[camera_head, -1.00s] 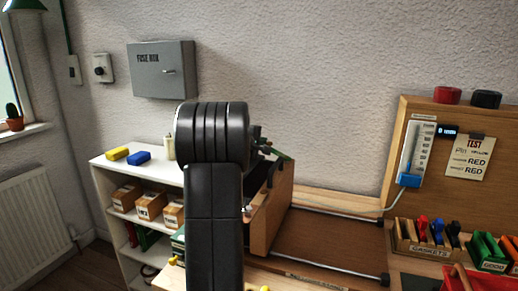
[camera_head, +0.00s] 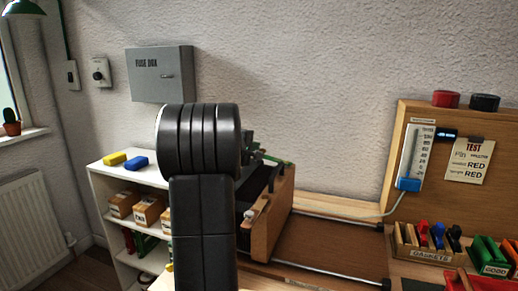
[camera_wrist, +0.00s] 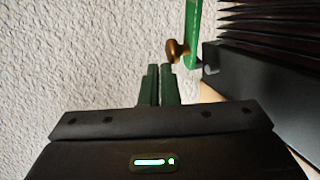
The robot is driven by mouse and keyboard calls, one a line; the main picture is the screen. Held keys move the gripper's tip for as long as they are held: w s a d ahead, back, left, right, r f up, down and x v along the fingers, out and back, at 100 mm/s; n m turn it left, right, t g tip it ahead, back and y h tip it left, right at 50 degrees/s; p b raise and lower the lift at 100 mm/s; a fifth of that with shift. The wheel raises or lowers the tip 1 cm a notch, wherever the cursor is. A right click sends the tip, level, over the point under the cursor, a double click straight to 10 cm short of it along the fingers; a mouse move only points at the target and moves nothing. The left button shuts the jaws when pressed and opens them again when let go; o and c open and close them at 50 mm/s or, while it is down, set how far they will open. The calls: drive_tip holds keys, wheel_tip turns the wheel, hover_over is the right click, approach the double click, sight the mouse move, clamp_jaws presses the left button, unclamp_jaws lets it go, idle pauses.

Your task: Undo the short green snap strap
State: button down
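In the head view a green strip (camera_head: 270,158) shows at the top of the wooden-ended bellows unit (camera_head: 272,217); my arm hides most of the gripper there.
A wooden bench with metal rails (camera_head: 335,272) lies right of the unit. A gasket rack (camera_head: 432,242), green blocks (camera_head: 490,255) and an upright test board (camera_head: 405,125) stand at the right. A white shelf (camera_head: 105,185) stands left. The wall is close behind.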

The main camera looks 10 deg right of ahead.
drive_tip(key=v, duration=0.9)
drive_tip(key=shift+s+a+r+b, duration=0.1)
drive_tip(key=shift+s+r+b, duration=0.1)
drive_tip(key=shift+s+b, duration=0.15)
